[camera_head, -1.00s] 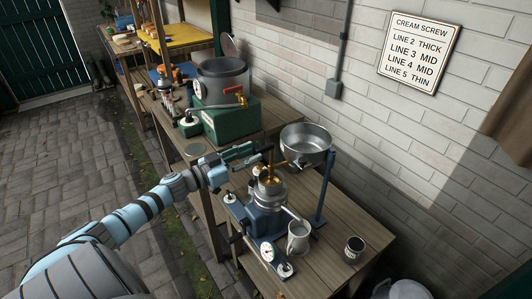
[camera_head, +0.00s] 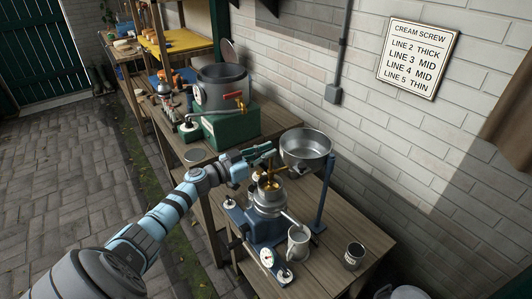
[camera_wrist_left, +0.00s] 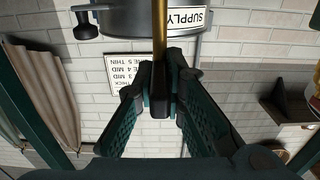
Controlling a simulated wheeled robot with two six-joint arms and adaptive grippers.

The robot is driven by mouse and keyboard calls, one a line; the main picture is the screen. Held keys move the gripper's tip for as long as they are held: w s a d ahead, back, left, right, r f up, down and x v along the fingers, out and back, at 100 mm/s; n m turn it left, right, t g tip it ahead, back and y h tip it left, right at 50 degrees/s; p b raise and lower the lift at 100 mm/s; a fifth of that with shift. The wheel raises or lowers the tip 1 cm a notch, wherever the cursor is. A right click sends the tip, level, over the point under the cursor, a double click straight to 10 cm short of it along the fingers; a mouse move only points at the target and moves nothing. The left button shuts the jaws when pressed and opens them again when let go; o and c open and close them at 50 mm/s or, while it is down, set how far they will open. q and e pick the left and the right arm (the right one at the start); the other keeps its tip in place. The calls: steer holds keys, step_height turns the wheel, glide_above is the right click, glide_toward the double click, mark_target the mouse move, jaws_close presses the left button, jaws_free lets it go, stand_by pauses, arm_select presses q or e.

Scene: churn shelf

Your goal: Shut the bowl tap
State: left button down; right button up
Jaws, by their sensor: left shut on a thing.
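The supply bowl (camera_head: 306,151) is a grey metal bowl on a blue post, above a blue-based separator with a brass top (camera_head: 268,183). In the left wrist view the bowl (camera_wrist_left: 135,22) shows upside down with a SUPPLY label. The bowl tap's brass stem with a black end (camera_wrist_left: 160,102) runs down from the bowl between my fingers. My left gripper (camera_head: 268,150) is shut on that black end, beside the bowl; its fingers also show in the left wrist view (camera_wrist_left: 161,90). The tap is mostly hidden in the head view. My right gripper is not in view.
A metal jug (camera_head: 298,243) and a small cup (camera_head: 354,256) stand on the wooden bench at the front right. A gauge (camera_head: 267,257) sits at the separator's base. A large pot with a red-handled tap (camera_head: 222,88) stands on a green base behind.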

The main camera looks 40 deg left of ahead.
arm_select(q)
steer(key=shift+r+y+p, duration=0.2)
steer(key=shift+y+p, duration=0.1)
steer(key=shift+p, duration=0.25)
steer(key=n+y+p, duration=0.2)
steer(key=shift+d+r+t+p, duration=0.1)
steer(key=shift+d+t+p, duration=0.1)
steer(key=shift+t+p, duration=0.15)
steer(key=shift+n+y, duration=0.3)
steer(key=shift+y, duration=0.4)
steer(key=n+g+y+b, duration=0.3)
steer(key=y+b, duration=0.3)
steer(key=b, duration=0.2)
steer(key=d+n+g+y+b, duration=0.1)
steer(key=n+g+y+b, duration=0.3)
steer(key=n+y+b, duration=0.2)
steer(key=w+n+g+y+b, duration=0.1)
steer(key=n+g+y+b, duration=0.3)
steer(key=b, duration=0.6)
steer(key=shift+d+f+n+y, duration=0.4)
steer(key=shift+n+y, duration=0.1)
steer(key=shift+y, duration=0.4)
